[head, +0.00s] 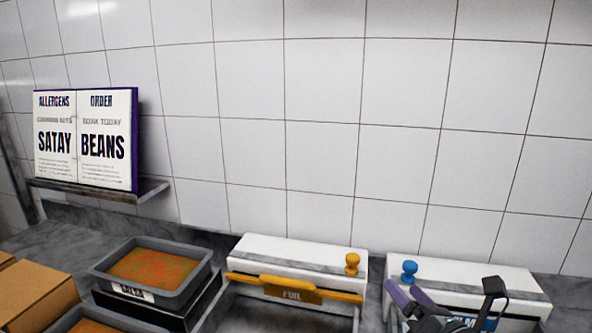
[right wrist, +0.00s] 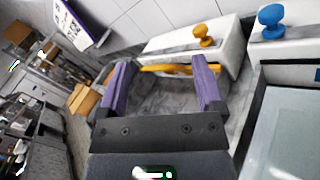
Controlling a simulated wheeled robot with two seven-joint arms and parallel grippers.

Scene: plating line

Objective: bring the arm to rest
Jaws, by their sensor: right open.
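My right gripper (head: 440,305) shows at the lower right of the head view, in front of the film dispenser (head: 460,273). In the right wrist view the same gripper (right wrist: 160,85) has its two purple-padded fingers spread wide with nothing between them. Beyond the fingers the foil dispenser (right wrist: 190,40) and a grey surface show. My left gripper is in neither view.
The foil dispenser (head: 300,252) has a yellow knob and bar. A grey tray of orange-red food (head: 155,268) stands left of it, near cardboard boxes (head: 35,290). An open book (head: 85,140) rests on a wall shelf (head: 100,192). White tiles close off the back.

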